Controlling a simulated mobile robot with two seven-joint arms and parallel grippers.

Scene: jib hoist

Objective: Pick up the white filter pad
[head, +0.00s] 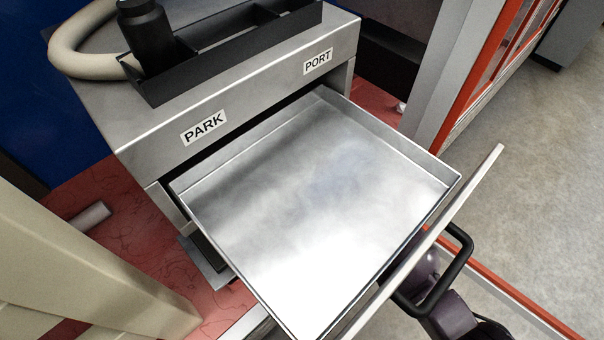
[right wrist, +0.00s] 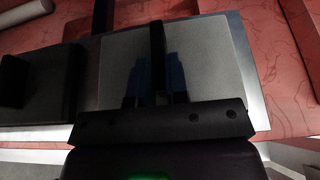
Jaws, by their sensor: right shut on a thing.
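No white filter pad can be made out for sure. In the right wrist view a pale grey square (right wrist: 205,65) lies flat on a metal plate; it may be the pad, but the picture is dark. In the head view the black handle (head: 457,262) is on the front of the pulled-out metal drawer (head: 320,200). The drawer is empty. My left gripper is out of view.
The grey cabinet (head: 240,95) has PARK and PORT labels and a black tray (head: 175,82) holding a black cylinder (head: 148,35). A pale hose (head: 62,45) loops beside it. A beige post (head: 90,270) stands at lower left. Grey floor (head: 530,180) is clear at right.

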